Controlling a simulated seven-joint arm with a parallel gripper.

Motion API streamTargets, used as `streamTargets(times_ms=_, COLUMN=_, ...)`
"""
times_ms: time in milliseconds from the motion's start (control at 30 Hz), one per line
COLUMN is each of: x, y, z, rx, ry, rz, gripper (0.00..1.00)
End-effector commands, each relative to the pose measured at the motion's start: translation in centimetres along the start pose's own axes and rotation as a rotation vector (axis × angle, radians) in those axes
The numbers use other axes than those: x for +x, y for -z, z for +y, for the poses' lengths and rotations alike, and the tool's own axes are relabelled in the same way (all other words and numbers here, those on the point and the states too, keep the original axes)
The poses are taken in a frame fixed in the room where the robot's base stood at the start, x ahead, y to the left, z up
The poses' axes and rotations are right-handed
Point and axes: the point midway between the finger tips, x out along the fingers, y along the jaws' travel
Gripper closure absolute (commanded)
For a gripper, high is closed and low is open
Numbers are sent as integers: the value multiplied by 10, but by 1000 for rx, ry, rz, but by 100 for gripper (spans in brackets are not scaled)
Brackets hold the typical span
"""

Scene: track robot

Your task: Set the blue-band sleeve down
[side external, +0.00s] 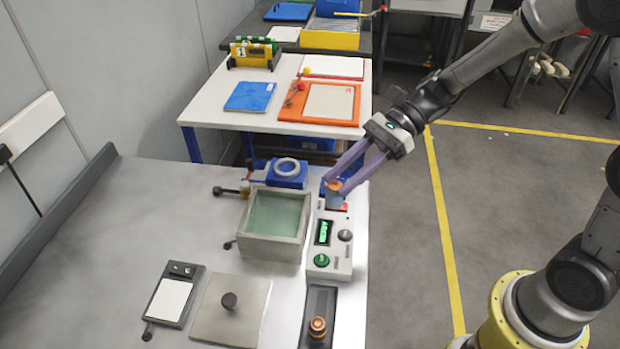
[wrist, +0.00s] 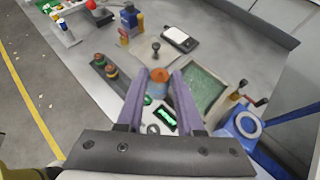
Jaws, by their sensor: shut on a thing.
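My gripper (side external: 347,184) has its two purple fingers closed around a small sleeve (side external: 334,201) with a copper-orange top and a bluish body. In the side external view it is over the far end of the white control unit (side external: 319,275), above a red patch. I cannot tell whether its bottom touches the unit. In the wrist view the sleeve's orange top (wrist: 159,75) sits between the fingertips, and its lower part is largely hidden. A dark tray (side external: 318,294) at the near end of the unit carries copper-coloured pieces (side external: 317,326).
A grey-walled box with a green inside (side external: 248,233) stands left of the unit. A blue block with a pale ring (side external: 287,171) is behind it. A grey plate with a black knob (side external: 229,301) and a small scale-like device (side external: 172,298) lie nearer. The bench's left side is clear.

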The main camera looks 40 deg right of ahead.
Motion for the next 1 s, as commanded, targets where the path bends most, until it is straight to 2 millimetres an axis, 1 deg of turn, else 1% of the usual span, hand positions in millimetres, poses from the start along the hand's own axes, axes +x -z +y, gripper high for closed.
streamTargets(times_ms=33, x=-12, y=-1, z=-12, rx=19, ry=48, rz=1, gripper=100)
streamTargets(times_ms=100, x=-27, y=-2, z=-29, rx=54, ry=112, rz=3, gripper=100)
streamTargets(times_ms=200, x=-48, y=-3, z=-50, rx=100, ry=196, rz=1, gripper=100)
streamTargets(times_ms=300, x=-64, y=-3, z=-64, rx=136, ry=255, rz=-1, gripper=100)
streamTargets(times_ms=400, x=-70, y=-2, z=-76, rx=155, ry=284, rz=-4, gripper=100)
streamTargets(times_ms=467, x=-68, y=-1, z=-84, rx=160, ry=289, rz=-6, gripper=100)
streamTargets(times_ms=567, x=-58, y=5, z=-103, rx=161, ry=287, rz=-5, gripper=100)
streamTargets(times_ms=833, x=-29, y=20, z=-160, rx=158, ry=287, rz=-5, gripper=100)
streamTargets(times_ms=1000, x=-8, y=43, z=-184, rx=159, ry=287, rz=-5, gripper=100)
